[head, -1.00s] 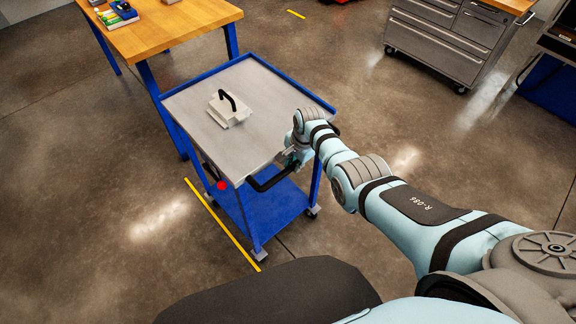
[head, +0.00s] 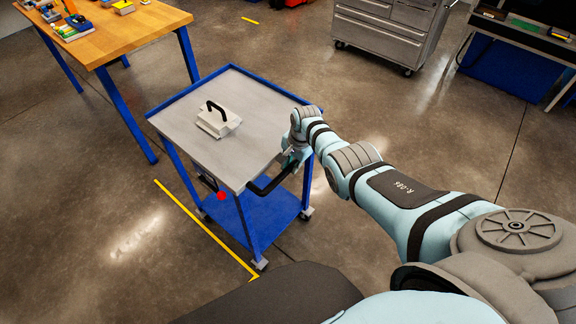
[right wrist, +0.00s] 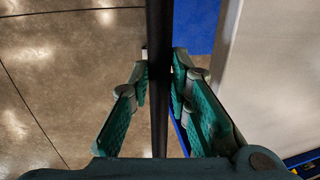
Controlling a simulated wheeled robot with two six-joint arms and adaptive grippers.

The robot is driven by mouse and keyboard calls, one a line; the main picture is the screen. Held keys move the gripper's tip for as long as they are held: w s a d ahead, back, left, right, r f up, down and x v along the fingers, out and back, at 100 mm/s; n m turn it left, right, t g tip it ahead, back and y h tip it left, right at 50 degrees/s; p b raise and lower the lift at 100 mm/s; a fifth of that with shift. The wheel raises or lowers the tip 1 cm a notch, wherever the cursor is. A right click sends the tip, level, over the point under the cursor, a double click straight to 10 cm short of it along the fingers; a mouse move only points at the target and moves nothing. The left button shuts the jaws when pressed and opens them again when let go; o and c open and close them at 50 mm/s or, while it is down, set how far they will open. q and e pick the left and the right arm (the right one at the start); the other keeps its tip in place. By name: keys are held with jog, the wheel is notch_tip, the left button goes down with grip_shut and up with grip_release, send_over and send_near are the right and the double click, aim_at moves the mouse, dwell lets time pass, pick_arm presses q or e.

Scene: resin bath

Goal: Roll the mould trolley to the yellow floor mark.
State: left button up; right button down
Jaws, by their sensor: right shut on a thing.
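The mould trolley has a blue frame, a grey top (head: 185,122) and a blue lower shelf (head: 282,207). It stands on castors to the right of the yellow floor mark (head: 200,223), a line on the floor. Its near castor is close to the line's near end. A white mould (head: 219,124) with a black handle sits on the top. My right gripper (head: 291,161) is shut on the trolley's black push handle (head: 266,188). In the right wrist view the bar (right wrist: 160,110) runs between the fingers (right wrist: 160,72). My left gripper is out of view.
A wooden workbench (head: 150,28) with blue legs stands at the back left. A grey tool cabinet (head: 378,36) is at the back right. Another short yellow mark (head: 250,20) lies far off. A red knob (head: 222,196) shows by the trolley. Open floor surrounds the trolley.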

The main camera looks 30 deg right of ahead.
jog(key=shift+a, duration=0.15)
jog(key=c, duration=1.5)
grip_release()
jog(key=shift+w, duration=0.1)
jog(key=shift+r, duration=0.2)
jog(key=r, duration=0.3)
jog(key=s+r, duration=0.1)
jog(key=r, duration=0.3)
jog(key=s+r, duration=0.1)
jog(key=r, duration=0.3)
jog(key=shift+s+d+r, duration=0.1)
jog(key=shift+d+r, duration=0.05)
jog(key=shift+d, duration=0.25)
